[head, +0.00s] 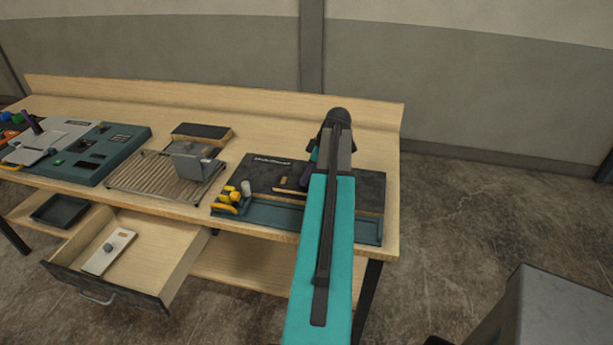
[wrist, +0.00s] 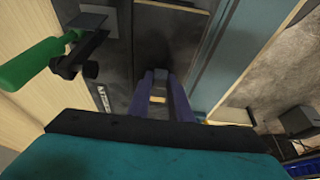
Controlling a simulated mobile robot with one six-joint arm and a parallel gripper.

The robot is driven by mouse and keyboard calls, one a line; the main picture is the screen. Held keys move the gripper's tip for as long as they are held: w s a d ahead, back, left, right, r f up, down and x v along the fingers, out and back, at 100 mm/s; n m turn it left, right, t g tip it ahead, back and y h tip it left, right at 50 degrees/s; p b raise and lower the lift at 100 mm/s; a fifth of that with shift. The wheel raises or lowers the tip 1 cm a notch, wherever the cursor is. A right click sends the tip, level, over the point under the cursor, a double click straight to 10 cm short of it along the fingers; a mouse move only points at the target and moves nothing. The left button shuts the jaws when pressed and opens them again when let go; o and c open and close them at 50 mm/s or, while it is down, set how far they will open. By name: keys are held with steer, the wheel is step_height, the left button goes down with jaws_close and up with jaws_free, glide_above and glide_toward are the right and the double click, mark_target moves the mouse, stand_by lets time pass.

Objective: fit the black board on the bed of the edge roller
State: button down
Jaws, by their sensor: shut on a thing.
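My gripper (wrist: 160,90) has purple fingers closed around a small grey knob. The knob appears to be on the black board (wrist: 183,48), a dark flat piece with a small tan slot beside the fingers. The board is low over, or lying on, the dark station at the right of the bench; contact cannot be told. In the head view my arm hides much of it, and my gripper (head: 308,175) shows only in part.
A green-handled clamp (wrist: 35,62) stands close to my gripper. A teal rail (wrist: 215,60) runs along the station's front. Yellow pieces (head: 228,197) lie at its left end. A dark-topped block (head: 202,131) sits behind the slatted stand. An open drawer (head: 165,262) holds a pale plate.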

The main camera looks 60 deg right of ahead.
steer(key=shift+f, duration=0.35)
stand_by(0.7)
steer(key=c, duration=1.5)
jaws_free()
steer(key=shift+c, duration=0.2)
steer(key=shift+r+b, duration=0.1)
steer(key=shift+b, duration=0.25)
steer(key=b+v, duration=0.4)
steer(key=v, duration=0.9)
steer(key=shift+r, duration=0.25)
steer(key=shift+s, duration=0.1)
